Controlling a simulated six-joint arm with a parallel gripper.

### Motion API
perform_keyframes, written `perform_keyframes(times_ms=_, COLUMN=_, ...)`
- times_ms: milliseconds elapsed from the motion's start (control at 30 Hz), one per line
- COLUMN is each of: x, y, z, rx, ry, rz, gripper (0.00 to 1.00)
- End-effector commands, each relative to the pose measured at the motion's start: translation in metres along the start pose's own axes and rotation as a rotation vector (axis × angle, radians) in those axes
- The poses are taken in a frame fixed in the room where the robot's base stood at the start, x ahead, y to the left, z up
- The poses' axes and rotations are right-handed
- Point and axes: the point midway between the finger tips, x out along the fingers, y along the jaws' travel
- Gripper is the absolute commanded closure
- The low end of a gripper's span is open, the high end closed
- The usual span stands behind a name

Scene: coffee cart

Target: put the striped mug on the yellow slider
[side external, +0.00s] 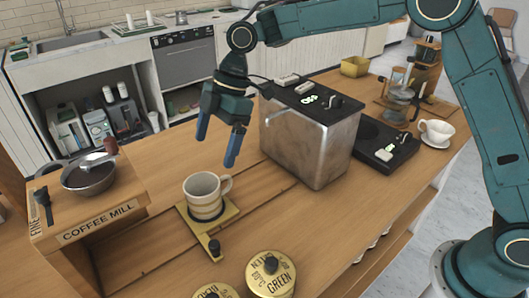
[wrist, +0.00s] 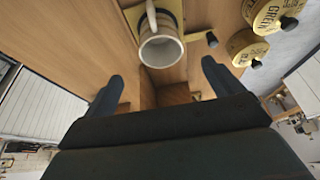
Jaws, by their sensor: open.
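The striped mug (side external: 206,193), cream with dark bands, stands upright on the yellow slider (side external: 225,216) on the wooden counter. The slider is a flat yellow plate with a small dark knob at its front. In the wrist view the mug (wrist: 160,45) is at the top middle, with part of the slider (wrist: 172,10) behind it. My gripper (side external: 216,150) is open and empty, above and behind the mug, apart from it. Its two blue fingers also show in the wrist view (wrist: 162,82), with nothing between them.
A metal machine (side external: 308,140) stands close to the right of my gripper. The coffee mill (side external: 95,215) is at the left. Round yellow tins (side external: 271,274) stand at the front edge. A white cup (side external: 436,131) sits at the far right. Counter between mill and mug is clear.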

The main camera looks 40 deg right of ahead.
Motion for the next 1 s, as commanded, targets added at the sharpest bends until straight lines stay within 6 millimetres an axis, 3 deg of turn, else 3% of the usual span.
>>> perform_keyframes(times_ms=267, x=-0.023, y=-0.009, z=0.006, rx=0.072, ry=-0.007, rz=0.035, gripper=0.08)
perform_keyframes(times_ms=467, x=-0.064, y=-0.03, z=0.021, rx=0.214, ry=-0.019, rz=0.102, gripper=0.08)
perform_keyframes(times_ms=700, x=-0.112, y=-0.071, z=0.046, rx=0.43, ry=-0.028, rz=0.2, gripper=0.08)
perform_keyframes(times_ms=1000, x=-0.155, y=-0.132, z=0.083, rx=0.7, ry=-0.022, rz=0.325, gripper=0.08)
